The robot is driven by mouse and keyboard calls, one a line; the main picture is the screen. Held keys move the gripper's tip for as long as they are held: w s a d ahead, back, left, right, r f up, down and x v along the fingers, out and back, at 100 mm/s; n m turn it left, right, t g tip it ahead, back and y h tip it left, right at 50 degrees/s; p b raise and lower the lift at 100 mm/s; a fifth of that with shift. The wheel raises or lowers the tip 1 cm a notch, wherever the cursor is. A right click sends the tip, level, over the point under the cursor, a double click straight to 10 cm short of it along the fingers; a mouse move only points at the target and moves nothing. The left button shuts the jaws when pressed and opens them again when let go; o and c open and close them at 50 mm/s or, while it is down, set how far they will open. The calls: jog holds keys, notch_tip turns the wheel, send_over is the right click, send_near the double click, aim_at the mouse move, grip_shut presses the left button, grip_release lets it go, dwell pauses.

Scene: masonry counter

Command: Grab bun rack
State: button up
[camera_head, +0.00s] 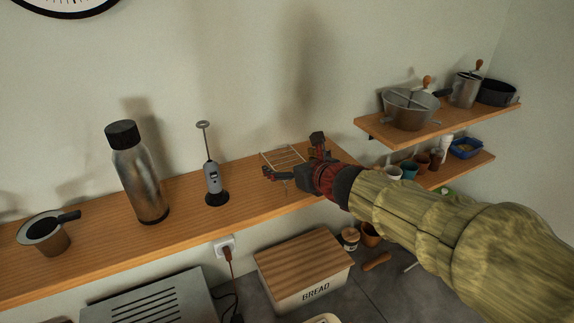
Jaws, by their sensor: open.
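The bun rack (281,157) is a small rack of thin pale wires on the wooden shelf, near the shelf's right end. My gripper (289,160) reaches in from the right and is open. Its fingers overlap the rack in the picture, one at the front left and one at the right. I cannot tell whether either finger touches the wires. The rack's front right part is hidden behind my gripper.
A bread box (303,270) stands below on the counter. Two shelves with pots and cups are at the right.

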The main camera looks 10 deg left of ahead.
jog(key=x, duration=0.2)
jog(key=shift+w+a+f, duration=0.15)
jog(key=shift+w+a, duration=0.05)
jog(key=shift+w, duration=0.05)
jog(key=shift+s, duration=0.1)
jog(key=shift+c, duration=0.4)
jog(key=c, duration=1.2)
